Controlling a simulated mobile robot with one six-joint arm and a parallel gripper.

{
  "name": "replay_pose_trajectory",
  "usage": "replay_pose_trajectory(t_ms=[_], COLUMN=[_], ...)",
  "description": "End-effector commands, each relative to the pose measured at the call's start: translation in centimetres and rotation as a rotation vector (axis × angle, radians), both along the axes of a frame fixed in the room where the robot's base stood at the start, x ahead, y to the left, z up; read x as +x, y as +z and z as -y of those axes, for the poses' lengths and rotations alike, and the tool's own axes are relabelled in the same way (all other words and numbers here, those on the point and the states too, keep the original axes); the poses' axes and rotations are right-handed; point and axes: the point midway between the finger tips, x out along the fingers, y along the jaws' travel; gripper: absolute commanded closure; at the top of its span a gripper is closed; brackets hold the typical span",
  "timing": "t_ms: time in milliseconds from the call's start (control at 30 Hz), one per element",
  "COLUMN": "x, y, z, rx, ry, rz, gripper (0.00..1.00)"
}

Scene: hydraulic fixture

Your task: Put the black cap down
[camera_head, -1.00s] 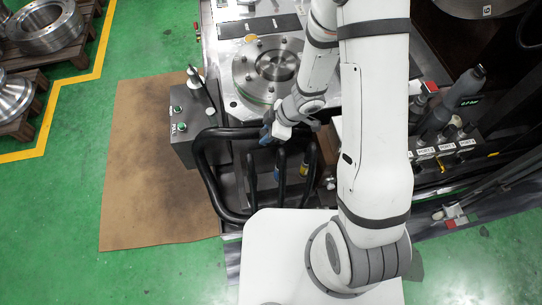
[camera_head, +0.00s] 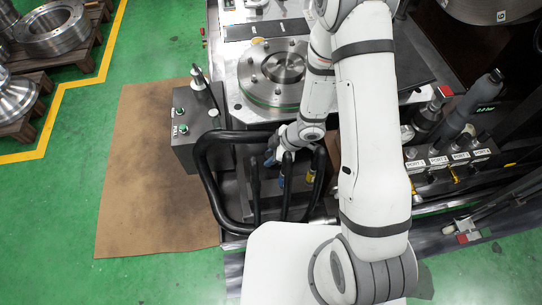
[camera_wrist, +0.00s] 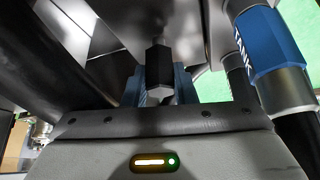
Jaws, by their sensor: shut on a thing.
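The black cap (camera_wrist: 158,62) shows in the wrist view as a dark, faceted piece between the blue fingers of my gripper (camera_wrist: 163,90). My gripper is shut on it. In the head view my gripper (camera_head: 271,156) is low among the black hoses, in front of the machine table. There the cap cannot be made out, as it is hidden or too small. Whether the cap touches a surface below cannot be told.
Thick black hoses (camera_head: 208,176) loop around the gripper. A hose with a blue collar (camera_wrist: 272,42) stands close at right in the wrist view. A grey control box (camera_head: 190,128) is to the left. Labelled ports (camera_head: 447,160) are at right. A brown mat (camera_head: 140,190) lies clear.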

Motion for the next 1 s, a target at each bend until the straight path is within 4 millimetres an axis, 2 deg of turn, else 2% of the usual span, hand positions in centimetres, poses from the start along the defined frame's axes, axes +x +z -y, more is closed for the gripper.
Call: replay_pose_trajectory(t_ms=[267, 300, 533, 767, 867, 1000], x=[0.0, 0.0, 0.0, 0.0, 0.0, 0.0], y=[-0.8, -0.7, -0.6, -0.5, 0.3, 2.4], z=[0.0, 0.0, 0.0, -0.1, -0.1, 1.0], rx=[0.000, 0.000, 0.000, 0.000, 0.000, 0.000], ry=[0.001, 0.002, 0.002, 0.002, 0.002, 0.000], rz=[0.000, 0.001, 0.000, 0.000, 0.001, 0.002], gripper=[0.99, 0.72, 0.53, 0.53, 0.53, 0.53])
